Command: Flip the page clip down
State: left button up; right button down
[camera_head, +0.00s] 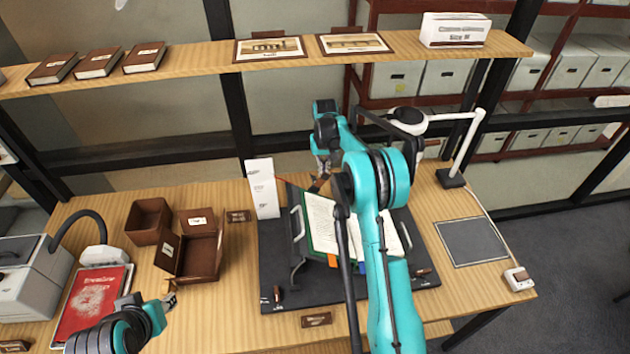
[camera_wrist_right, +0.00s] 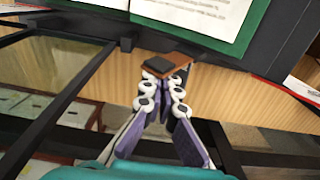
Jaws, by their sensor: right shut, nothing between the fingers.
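An open book (camera_head: 322,222) with a green cover lies on a dark cradle (camera_head: 272,262) on the table; my right arm covers part of it. A brown page clip (camera_head: 318,184) with a dark pad is at the book's far edge; it also shows in the right wrist view (camera_wrist_right: 168,65). My right gripper (camera_head: 322,172) is shut and empty, its fingertips (camera_wrist_right: 163,84) right at the clip; whether they touch it I cannot tell. My left gripper (camera_head: 170,294) is at lower left, away from the book; its fingers are too small to judge.
A white card (camera_head: 262,188) stands beside the cradle. Open brown boxes (camera_head: 203,257) and a red book (camera_head: 92,303) are at left. A lamp (camera_head: 452,178) and dark mat (camera_head: 472,242) are at right. A shelf (camera_head: 200,66) runs above the table.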

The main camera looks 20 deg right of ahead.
aim_at(325, 180)
jog(key=shift+s+a+f+b, duration=0.15)
jog(key=shift+s+a+b, duration=0.1)
jog(key=shift+s, duration=0.6)
jog(key=shift+s+a+f+b, duration=0.1)
jog(key=shift+s+a+b, duration=0.15)
jog(key=shift+s, duration=0.6)
jog(key=w+r+p, duration=0.3)
jog(key=r+p, duration=0.3)
jog(key=r, duration=0.4)
jog(key=shift+d, duration=0.45)
